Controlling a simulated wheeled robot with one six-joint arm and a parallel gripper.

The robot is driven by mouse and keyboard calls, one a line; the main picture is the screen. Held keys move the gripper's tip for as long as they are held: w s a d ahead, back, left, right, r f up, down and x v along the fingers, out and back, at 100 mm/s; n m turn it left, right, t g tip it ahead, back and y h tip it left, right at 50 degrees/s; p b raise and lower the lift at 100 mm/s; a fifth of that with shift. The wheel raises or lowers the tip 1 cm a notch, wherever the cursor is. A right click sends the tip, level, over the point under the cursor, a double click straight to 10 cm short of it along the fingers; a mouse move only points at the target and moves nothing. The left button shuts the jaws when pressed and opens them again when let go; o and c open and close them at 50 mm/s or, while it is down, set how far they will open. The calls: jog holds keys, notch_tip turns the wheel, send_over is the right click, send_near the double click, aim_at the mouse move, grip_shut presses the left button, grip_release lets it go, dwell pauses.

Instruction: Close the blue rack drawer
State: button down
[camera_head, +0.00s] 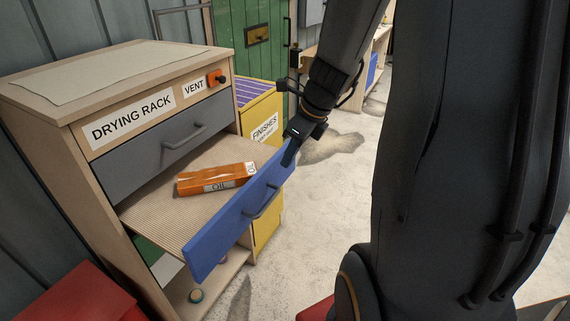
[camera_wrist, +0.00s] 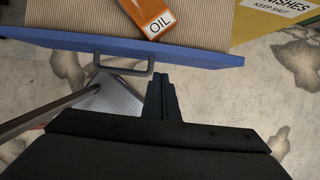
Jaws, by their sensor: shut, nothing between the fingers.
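The blue drawer (camera_head: 232,228) of the drying rack (camera_head: 82,142) is pulled well out, with a grey handle (camera_head: 264,203) on its front. An orange box labelled OIL (camera_head: 215,180) lies on the drawer's ribbed bottom. My gripper (camera_head: 289,155) is shut and empty, in front of the blue front near its far right end. In the wrist view the gripper fingertips (camera_wrist: 160,78) point at the blue front (camera_wrist: 190,58), just right of the handle (camera_wrist: 122,70). I cannot tell whether they touch it.
A grey drawer (camera_head: 165,145) above is shut. A yellow FINISHES cabinet (camera_head: 262,128) stands beside the rack on the far side. A red object (camera_head: 85,295) is at the lower left. The pale floor (camera_head: 325,185) in front of the drawer is mostly clear.

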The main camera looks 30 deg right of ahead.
aim_at(278, 176)
jog(key=b+x, duration=0.1)
jog(key=x, duration=0.7)
jog(key=shift+a+f, duration=0.1)
jog(key=shift+f, duration=0.25)
jog(key=shift+w, duration=0.15)
